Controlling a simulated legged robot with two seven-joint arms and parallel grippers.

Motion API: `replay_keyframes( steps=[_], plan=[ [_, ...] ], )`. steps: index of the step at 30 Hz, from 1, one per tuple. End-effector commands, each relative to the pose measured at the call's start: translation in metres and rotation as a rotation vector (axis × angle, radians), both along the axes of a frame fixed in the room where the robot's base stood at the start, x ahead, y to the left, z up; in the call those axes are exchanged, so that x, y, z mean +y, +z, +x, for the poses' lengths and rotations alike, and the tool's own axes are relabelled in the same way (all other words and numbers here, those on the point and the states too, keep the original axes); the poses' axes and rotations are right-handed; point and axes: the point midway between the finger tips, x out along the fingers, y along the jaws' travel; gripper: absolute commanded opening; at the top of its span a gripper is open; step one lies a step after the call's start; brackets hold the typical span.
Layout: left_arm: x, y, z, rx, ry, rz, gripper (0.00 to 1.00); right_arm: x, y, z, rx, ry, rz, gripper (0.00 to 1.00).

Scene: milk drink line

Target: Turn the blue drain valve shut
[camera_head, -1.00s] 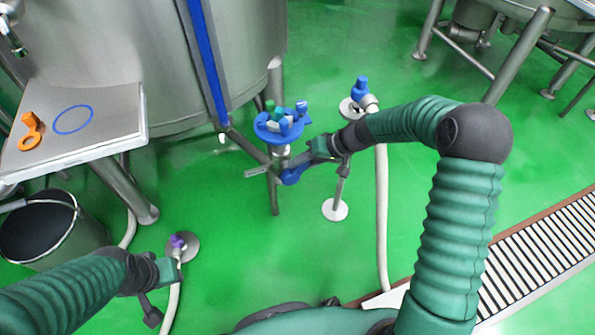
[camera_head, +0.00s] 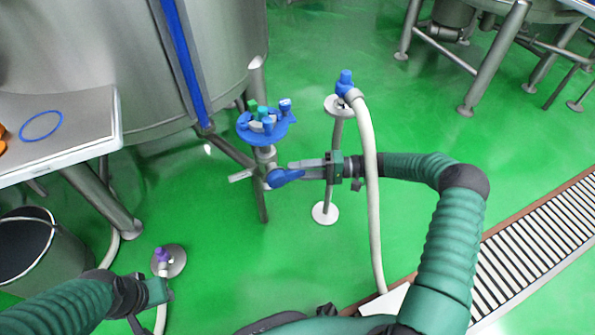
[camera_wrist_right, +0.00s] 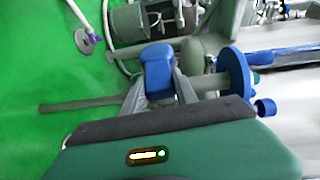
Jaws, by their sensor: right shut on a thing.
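The blue drain valve handle (camera_head: 284,177) sits on a steel pipe fitting below a round blue tray (camera_head: 243,127), beside the large tank. In the head view the handle points right, roughly level. My right gripper (camera_head: 298,173) comes in from the right and is shut on the handle. In the right wrist view the blue handle (camera_wrist_right: 156,68) stands between the two grey fingers, which partly hide its lower end. My left gripper (camera_head: 150,300) is at the lower left, away from the valve; its fingers are too unclear to tell their opening.
A pale hose (camera_head: 372,200) hangs from a blue-topped stand (camera_head: 345,84) and passes across my right arm. A steel table (camera_head: 75,140) and a dark bucket (camera_head: 25,245) stand at the left. A floor grate (camera_head: 540,238) lies at the right.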

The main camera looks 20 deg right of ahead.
Motion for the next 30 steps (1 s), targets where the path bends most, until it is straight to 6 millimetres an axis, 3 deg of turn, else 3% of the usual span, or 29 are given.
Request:
replay_keyframes(
  steps=[3,23,24,28,30],
  plan=[
    [0.0,-0.0075,0.0,0.0,0.0,0.0,0.36,-0.0026,-0.0097,-0.0008,0.005,-0.003,0.042,0.0],
    [0.0,-0.0117,0.0001,0.0,0.0,0.0,0.36,-0.0016,-0.0131,-0.0015,0.013,-0.002,0.104,0.0],
    [0.0,-0.0118,0.0001,0.0,0.0,0.0,0.36,-0.0016,-0.0132,-0.0015,0.013,-0.001,0.104,0.38],
    [0.0,-0.0117,0.0,0.0,0.0,0.0,0.36,-0.0014,-0.0122,-0.0012,0.012,-0.002,0.105,0.55],
    [0.0,-0.0116,-0.0001,0.0,0.0,0.0,0.36,-0.0012,-0.0112,-0.001,0.01,-0.001,0.105,0.56]
  ],
)
